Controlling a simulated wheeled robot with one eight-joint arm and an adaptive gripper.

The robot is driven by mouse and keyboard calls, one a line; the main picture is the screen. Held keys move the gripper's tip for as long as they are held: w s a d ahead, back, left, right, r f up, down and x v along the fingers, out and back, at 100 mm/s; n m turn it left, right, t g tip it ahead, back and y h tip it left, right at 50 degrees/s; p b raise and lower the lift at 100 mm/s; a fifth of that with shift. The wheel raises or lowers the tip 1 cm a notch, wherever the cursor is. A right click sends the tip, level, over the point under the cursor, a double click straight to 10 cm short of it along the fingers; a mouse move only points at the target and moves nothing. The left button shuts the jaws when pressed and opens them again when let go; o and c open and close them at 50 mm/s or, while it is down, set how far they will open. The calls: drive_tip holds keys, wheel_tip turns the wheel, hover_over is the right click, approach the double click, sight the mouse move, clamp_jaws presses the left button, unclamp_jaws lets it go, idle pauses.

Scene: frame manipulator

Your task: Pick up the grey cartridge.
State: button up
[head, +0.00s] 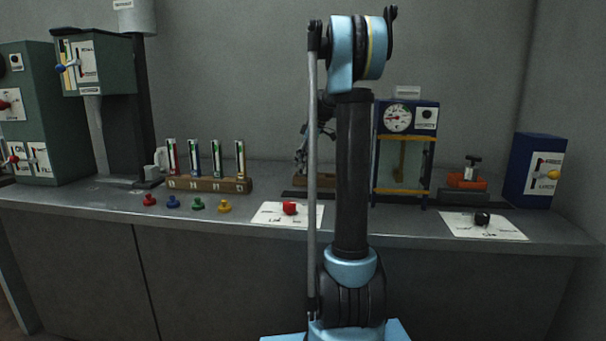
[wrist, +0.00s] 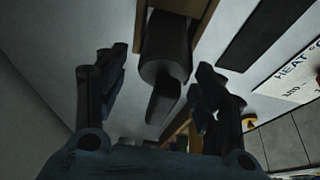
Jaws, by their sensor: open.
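In the wrist view a dark grey rounded body (wrist: 166,55) with a narrower flat tab (wrist: 162,98) appears between the fingers; it looks like the grey cartridge, but I cannot be sure. It is set against a brown wooden holder (wrist: 206,20). My gripper (wrist: 150,88) is open, with one finger on each side of the tab and visible gaps to both. In the head view my gripper (head: 302,158) is partly behind my own arm, close above a small wooden block on the bench. The cartridge cannot be made out there.
The grey bench (head: 110,205) holds a rack (head: 208,185) of several striped tubes and coloured knobs at left. A white card with a red piece (head: 289,208) lies in front. A blue-framed gauge stand (head: 407,117), an orange device (head: 467,181) and a blue box (head: 536,170) stand right.

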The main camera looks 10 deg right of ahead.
drive_tip(key=shift+x, duration=1.2)
drive_tip(key=c, duration=1.4)
drive_tip(key=shift+o, duration=0.2)
drive_tip(key=shift+r, duration=0.1)
